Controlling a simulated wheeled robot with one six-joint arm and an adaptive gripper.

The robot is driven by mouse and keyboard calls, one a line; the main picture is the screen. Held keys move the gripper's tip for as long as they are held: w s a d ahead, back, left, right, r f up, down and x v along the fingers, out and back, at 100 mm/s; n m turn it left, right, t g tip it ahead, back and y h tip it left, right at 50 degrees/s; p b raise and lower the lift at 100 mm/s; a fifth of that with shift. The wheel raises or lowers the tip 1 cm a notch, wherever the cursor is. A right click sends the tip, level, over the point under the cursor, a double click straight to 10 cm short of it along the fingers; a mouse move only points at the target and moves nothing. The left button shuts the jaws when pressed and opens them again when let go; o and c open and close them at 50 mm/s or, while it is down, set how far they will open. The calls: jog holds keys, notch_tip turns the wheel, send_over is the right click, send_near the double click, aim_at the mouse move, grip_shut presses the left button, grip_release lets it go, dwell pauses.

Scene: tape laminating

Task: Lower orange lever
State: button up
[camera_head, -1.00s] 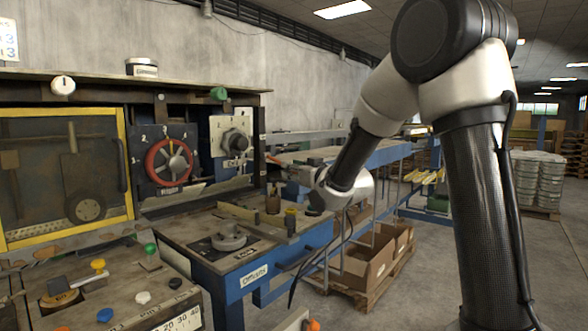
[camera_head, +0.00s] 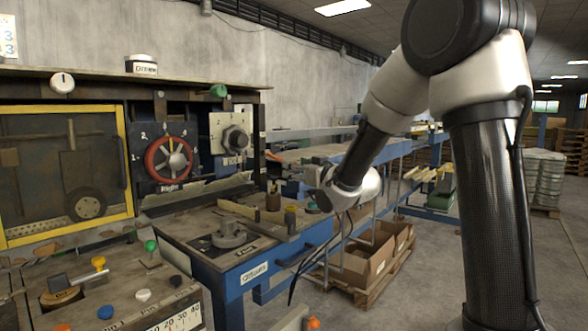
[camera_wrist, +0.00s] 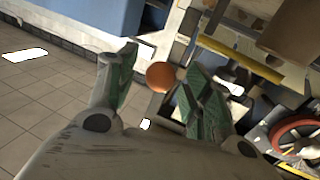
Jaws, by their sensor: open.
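An orange ball knob (camera_wrist: 160,76) shows in the wrist view, between and just beyond my fingertips; I take it to be the end of the orange lever, and its shaft is not clear. My gripper (camera_wrist: 163,70) is open, with a green-padded finger on each side of the knob. I cannot tell whether either finger touches it. In the head view my wrist (camera_head: 345,190) is beside the right end of the workbench, and the fingers are hard to make out there.
A red handwheel (camera_head: 168,160) and a dark hexagonal knob (camera_head: 236,140) are on the machine panel. Cardboard boxes (camera_head: 362,262) stand below on a pallet. Open floor lies right.

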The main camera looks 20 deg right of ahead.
jog(key=v, duration=0.9)
jog(key=shift+s+d, duration=0.15)
jog(key=shift+s, duration=0.2)
jog(key=s+d+f+m+g+h, duration=0.2)
jog(key=s+d+g+h, duration=0.1)
jog(key=s+d, duration=0.25)
jog(key=s+d+f+m+g+h, duration=0.2)
jog(key=s+d+f+g+h, duration=0.15)
jog(key=s, duration=0.35)
jog(key=s+f+g, duration=0.1)
jog(key=s+g, duration=0.2)
jog(key=s, duration=0.6)
jog(key=s+f+g, duration=0.2)
jog(key=s+g, duration=0.1)
jog(key=s, duration=0.7)
jog(key=shift+s+d+f+m, duration=0.15)
jog(key=shift+d+f+m, duration=0.1)
jog(key=shift+d+m, duration=0.05)
jog(key=shift+c, duration=0.2)
